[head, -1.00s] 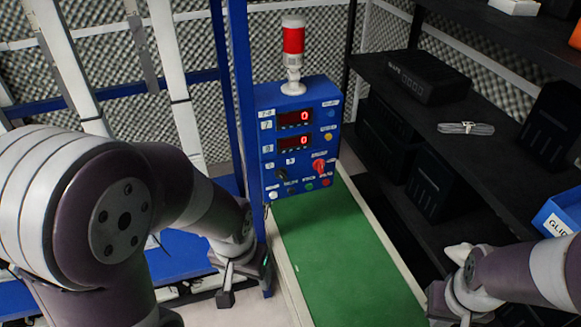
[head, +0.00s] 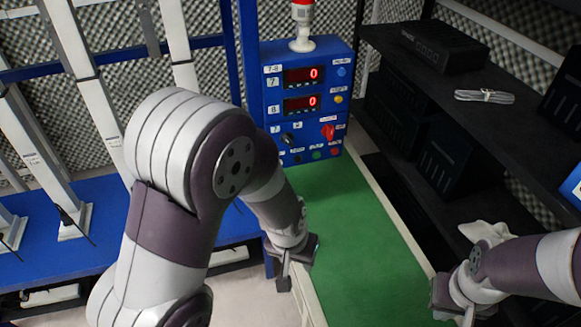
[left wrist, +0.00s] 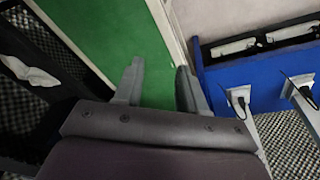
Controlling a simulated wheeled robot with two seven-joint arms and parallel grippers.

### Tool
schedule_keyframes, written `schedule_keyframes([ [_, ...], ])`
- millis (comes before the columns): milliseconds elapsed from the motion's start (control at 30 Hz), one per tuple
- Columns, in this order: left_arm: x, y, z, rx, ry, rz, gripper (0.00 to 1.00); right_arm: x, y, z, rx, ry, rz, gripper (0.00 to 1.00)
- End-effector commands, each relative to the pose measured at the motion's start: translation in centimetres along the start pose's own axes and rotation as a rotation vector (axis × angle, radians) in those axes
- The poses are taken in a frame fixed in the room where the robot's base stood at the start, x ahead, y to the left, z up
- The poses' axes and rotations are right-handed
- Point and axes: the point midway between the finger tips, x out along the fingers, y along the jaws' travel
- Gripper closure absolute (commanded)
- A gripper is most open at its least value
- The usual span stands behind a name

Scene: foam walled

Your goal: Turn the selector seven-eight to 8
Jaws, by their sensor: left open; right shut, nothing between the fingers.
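The blue control panel (head: 312,72) stands at the far end of the green belt in the head view. The black selector knob (head: 288,138) sits low on its left, between small labels that read 7 and 8. Its pointer is too small to read surely. My left gripper (head: 290,274) is open and empty, pointing down near the belt's left edge, in front of and below the panel. Its two fingers also show apart in the left wrist view (left wrist: 160,84). My right gripper (head: 452,300) is shut and empty at the belt's right side.
A red knob (head: 327,131) is right of the selector, with several coloured buttons below. Two red displays read 0. A beacon (head: 302,28) tops the panel. Dark shelves (head: 470,110) line the right. A blue bench (head: 110,215) is left. The green belt (head: 345,230) is clear.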

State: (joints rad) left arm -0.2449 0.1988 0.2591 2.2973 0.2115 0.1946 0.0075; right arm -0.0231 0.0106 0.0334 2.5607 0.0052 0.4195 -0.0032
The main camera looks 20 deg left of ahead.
Motion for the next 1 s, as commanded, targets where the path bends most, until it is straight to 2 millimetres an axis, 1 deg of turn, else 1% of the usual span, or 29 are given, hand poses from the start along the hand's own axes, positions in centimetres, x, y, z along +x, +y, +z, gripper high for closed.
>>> schedule_keyframes([
  [33,7.1,1.6,-2.6,-0.058,0.117,0.020,0.60,5.0,0.0,0.6,0.000,0.000,0.000,1.00],
  [67,9.2,2.5,-5.0,-0.110,0.217,0.029,0.60,6.1,0.0,0.7,0.000,0.000,0.000,1.00],
  [100,11.2,3.3,-8.2,-0.188,0.357,0.033,0.60,7.3,0.0,0.8,0.000,0.000,0.000,1.00],
  [133,12.3,3.5,-10.5,-0.250,0.466,0.031,0.60,8.0,0.0,0.9,0.000,0.000,0.000,1.00],
  [167,13.0,3.5,-12.6,-0.312,0.577,0.022,0.60,8.7,0.0,1.0,0.000,0.000,0.000,1.00],
  [200,13.0,3.0,-15.2,-0.397,0.728,0.003,0.60,9.2,0.0,1.1,0.000,0.000,0.000,1.00],
  [233,12.5,2.3,-16.8,-0.461,0.839,-0.016,0.60,9.4,0.0,1.1,0.000,0.000,0.000,1.00],
  [267,11.6,1.4,-18.2,-0.521,0.946,-0.041,0.60,9.4,0.0,1.1,0.000,0.001,0.000,1.00],
  [300,9.8,0.1,-19.6,-0.596,1.079,-0.075,0.60,9.2,0.0,1.1,0.000,0.001,0.000,1.00],
  [400,4.6,-2.8,-21.3,-0.736,1.342,-0.153,0.60,8.6,0.0,1.0,0.000,0.002,0.000,1.00],
  [433,3.5,-3.3,-21.4,-0.761,1.394,-0.170,0.60,8.6,0.0,1.0,0.000,0.002,0.000,1.00],
  [500,2.0,-4.1,-21.2,-0.787,1.470,-0.201,0.60,8.6,0.0,1.0,0.000,0.002,0.000,1.00],
  [567,1.4,-4.5,-21.4,-0.790,1.500,-0.209,0.60,8.7,0.0,1.0,0.000,0.001,0.000,1.00],
  [667,1.5,-5.5,-22.6,-0.792,1.509,-0.209,0.60,8.8,0.0,1.0,0.000,0.001,0.000,1.00],
  [900,2.1,-9.1,-27.6,-0.791,1.508,-0.208,0.60,9.3,0.0,1.1,0.000,0.001,0.000,1.00],
  [1000,2.4,-10.3,-29.4,-0.790,1.506,-0.208,0.60,9.4,0.0,1.1,0.000,0.001,0.000,1.00],
])
